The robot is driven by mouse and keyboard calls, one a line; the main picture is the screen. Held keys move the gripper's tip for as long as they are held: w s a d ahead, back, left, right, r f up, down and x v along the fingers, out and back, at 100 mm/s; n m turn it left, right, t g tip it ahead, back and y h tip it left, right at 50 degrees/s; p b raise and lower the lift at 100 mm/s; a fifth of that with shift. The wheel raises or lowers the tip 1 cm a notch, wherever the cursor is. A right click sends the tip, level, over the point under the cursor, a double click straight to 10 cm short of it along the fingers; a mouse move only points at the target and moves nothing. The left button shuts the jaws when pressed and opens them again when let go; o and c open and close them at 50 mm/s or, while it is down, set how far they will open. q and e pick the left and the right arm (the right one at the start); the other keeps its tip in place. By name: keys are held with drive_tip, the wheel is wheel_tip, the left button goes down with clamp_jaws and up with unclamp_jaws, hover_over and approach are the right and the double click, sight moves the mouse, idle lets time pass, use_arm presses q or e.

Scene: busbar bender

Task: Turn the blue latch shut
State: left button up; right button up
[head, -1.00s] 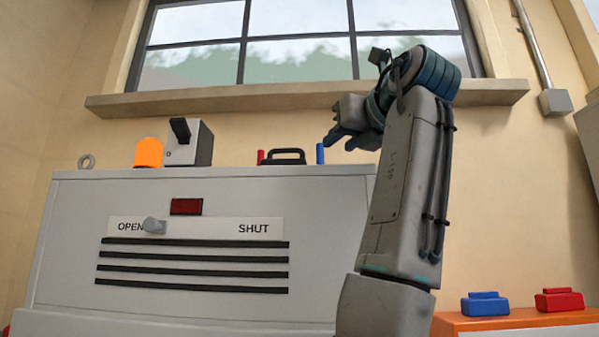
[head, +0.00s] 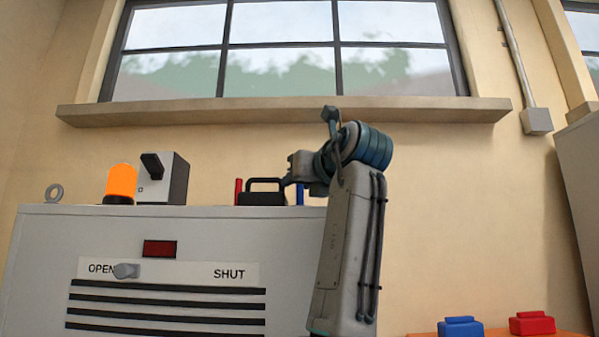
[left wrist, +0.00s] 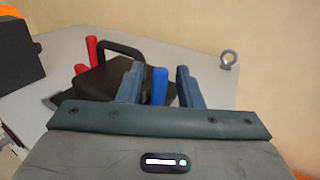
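The blue latch (head: 299,192) is an upright blue post on top of the grey cabinet, just right of a black handle (head: 264,184). My left gripper (head: 291,170) is beside the post's upper part and partly covers it in the head view. In the left wrist view, the blue post (left wrist: 159,86) stands in the gap between the two spread fingers of my left gripper (left wrist: 158,70). Space shows on both sides of it. The gripper is open; the post's foot is hidden there. My right gripper is not in view.
A red post (head: 238,191) stands left of the handle. An orange lamp (head: 121,182), a grey box (head: 172,180) and a ring (head: 54,193) are also on the cabinet (head: 40,240). A grey knob (head: 127,271) is by OPEN. Blue (head: 460,327) and red (head: 532,323) blocks sit lower right.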

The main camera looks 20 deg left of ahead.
use_arm(q)
drive_tip(key=shift+w+a, duration=0.15)
drive_tip(key=shift+w, duration=0.05)
drive_tip(key=c, duration=0.7)
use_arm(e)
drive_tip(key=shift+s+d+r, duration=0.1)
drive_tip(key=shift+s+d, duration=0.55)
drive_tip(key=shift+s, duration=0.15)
